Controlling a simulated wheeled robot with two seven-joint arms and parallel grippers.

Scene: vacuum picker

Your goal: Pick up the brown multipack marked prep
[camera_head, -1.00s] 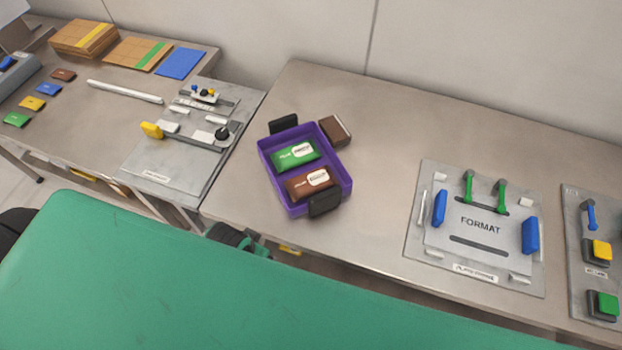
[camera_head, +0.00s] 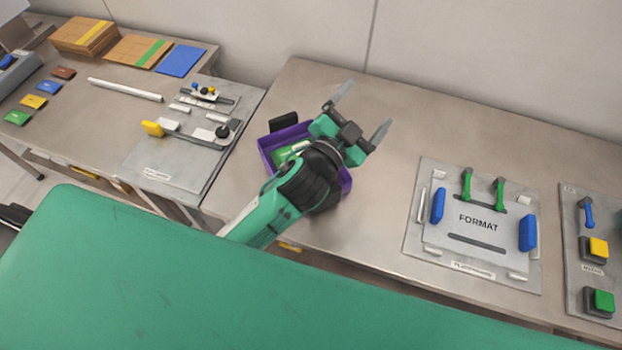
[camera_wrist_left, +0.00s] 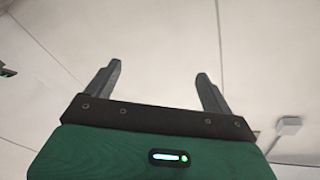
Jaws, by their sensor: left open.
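The purple tray (camera_head: 288,134) stands on the middle table, partly covered by my left arm. A green pack (camera_head: 283,155) shows in part inside it. The brown packs, one in the tray and one beside it a moment ago, are hidden behind my arm and gripper. My left gripper (camera_head: 368,103) is open and empty, above the tray's right back side, fingers pointing up and right. In the left wrist view its two fingers (camera_wrist_left: 159,69) stand apart with only pale wall or ceiling beyond. My right gripper is not in view.
A grey plate marked FORMAT (camera_head: 433,245) with blue and green clamps lies right of the tray. A button panel (camera_head: 575,270) is at the far right. A grey fixture (camera_head: 165,157) stands left.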

